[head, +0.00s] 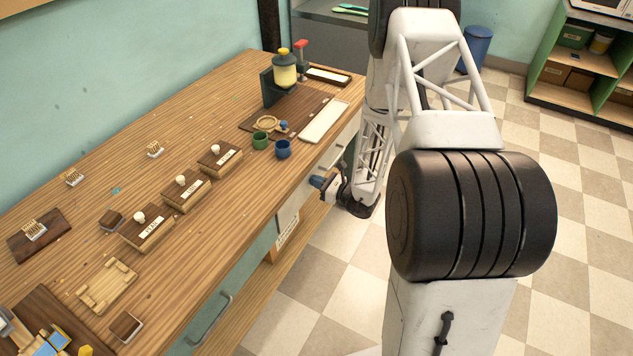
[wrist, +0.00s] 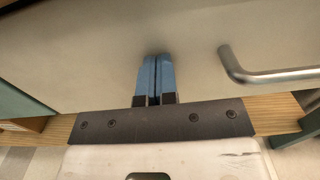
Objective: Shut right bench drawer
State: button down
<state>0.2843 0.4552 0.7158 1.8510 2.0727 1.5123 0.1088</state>
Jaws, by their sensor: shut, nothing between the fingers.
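The right bench drawer (head: 346,137) has a pale front below the bench's right end in the head view, partly hidden by my arm. In the wrist view its plain pale front (wrist: 90,50) fills most of the picture, with a bent metal handle (wrist: 265,77) to the right of my fingers. My gripper (head: 318,182) is beside the bench edge in the head view. In the wrist view my gripper (wrist: 154,60) has its blue fingers together and empty, with the tips at or very near the drawer front. I cannot tell whether they touch, or how far the drawer stands out.
The wooden bench (head: 215,125) carries labelled blocks (head: 185,190), a green cup (head: 260,140), a blue cup (head: 283,149) and a soap dispenser (head: 285,70). A teal front with a metal handle (head: 212,318) lies to the left. Checkered floor (head: 330,270) is clear beside the bench.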

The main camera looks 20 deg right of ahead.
jog(key=v, duration=1.4)
jog(key=shift+r, duration=0.15)
dwell(0.6)
jog(key=s+a+r+n+g, duration=0.3)
jog(key=a+r+n+g, duration=0.15)
jog(key=r, duration=0.35)
jog(key=s+a+r+n+g, duration=0.3)
jog(key=a+r+n+g, duration=0.15)
jog(key=r, duration=0.45)
jog(key=s+a+r+n+g, duration=0.4)
jog(key=a+r+n, duration=0.15)
jog(key=r, duration=0.25)
jog(key=s+r+n+t+h, duration=0.2)
jog(key=s+r+n+h, duration=1)
jog(key=s+r, duration=0.6)
jog(key=s+h, duration=0.1)
jog(key=s, duration=0.2)
jog(key=shift+d+r+t, duration=0.25)
jog(key=shift+r+t, duration=0.15)
